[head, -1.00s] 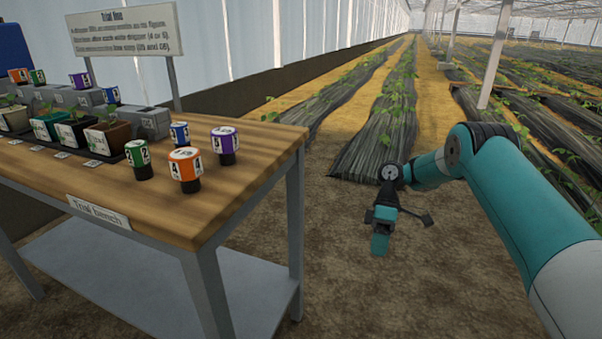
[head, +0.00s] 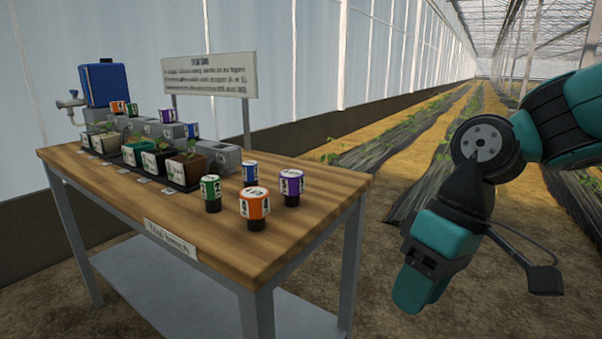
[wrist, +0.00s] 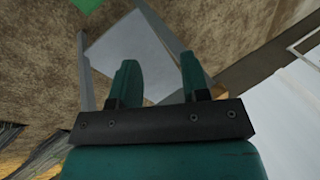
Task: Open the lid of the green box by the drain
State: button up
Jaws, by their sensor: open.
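No green box with a lid and no drain show in the head view. In the wrist view a bright green patch (wrist: 88,5) is cut off by the top edge, on the ground side; I cannot tell whether it is the green box. My gripper (head: 412,298) hangs right of the bench in the head view, pointing down and empty. In the wrist view my gripper (wrist: 161,75) has its two teal fingers apart with nothing between them.
A wooden bench (head: 130,186) stands at the left, bearing numbered drippers such as an orange one (head: 254,203), potted seedlings (head: 187,166) and a blue tank (head: 104,84). A sign (head: 210,76) rises behind. Bare soil and crop rows (head: 415,150) lie right of the bench.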

jog(key=s+t, duration=0.2)
jog(key=s, duration=0.8)
notch_tip(320, 180, up, 30)
jog(key=p, duration=3)
jog(key=shift+w+d+r+m+p, duration=0.2)
jog(key=shift+w+d+m+p, duration=0.1)
jog(key=shift+d+m+p, duration=0.1)
jog(key=shift+r, duration=0.15)
jog(key=shift+c, duration=1)
grip_shut()
jog(key=shift+s, duration=0.1)
